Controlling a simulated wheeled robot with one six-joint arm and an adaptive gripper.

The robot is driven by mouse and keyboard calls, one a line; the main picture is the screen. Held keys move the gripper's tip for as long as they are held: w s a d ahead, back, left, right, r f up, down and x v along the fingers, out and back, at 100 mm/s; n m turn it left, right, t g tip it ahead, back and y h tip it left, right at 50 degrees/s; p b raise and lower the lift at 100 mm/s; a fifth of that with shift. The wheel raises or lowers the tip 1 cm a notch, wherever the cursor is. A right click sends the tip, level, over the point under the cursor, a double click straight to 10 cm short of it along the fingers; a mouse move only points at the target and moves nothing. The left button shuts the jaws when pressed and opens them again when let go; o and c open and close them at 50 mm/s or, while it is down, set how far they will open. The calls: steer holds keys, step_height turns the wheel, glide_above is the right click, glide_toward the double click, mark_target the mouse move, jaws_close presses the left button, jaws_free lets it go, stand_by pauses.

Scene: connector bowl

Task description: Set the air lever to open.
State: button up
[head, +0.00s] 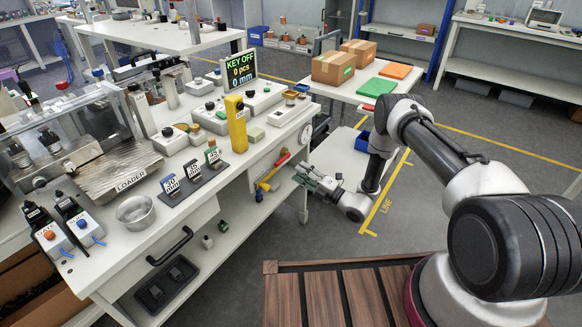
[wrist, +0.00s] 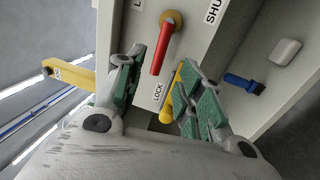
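The air lever appears to be a red handle (wrist: 160,52) on a brass pivot (wrist: 172,18), on the bench's end panel in the wrist view. Its free end hangs down towards the gap between my fingers. The red handle also shows in the head view (head: 282,158). A "SHUT" label, partly cut off, is right of the pivot; a "LOCK" label is below the handle. A yellow piece (wrist: 174,93) lies below the handle, partly hidden by my right finger. My gripper (wrist: 164,62) is open, its fingers on either side of the red handle's lower part; contact is not clear.
A yellow bar (wrist: 68,72) sticks out left of my fingers in the wrist view. A blue piece (wrist: 243,84) and a pale block (wrist: 285,51) are to the right. In the head view, the white bench (head: 110,262) is left of my gripper; open floor is below it.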

steer(key=v, duration=0.4)
steer(key=shift+s+d, duration=0.2)
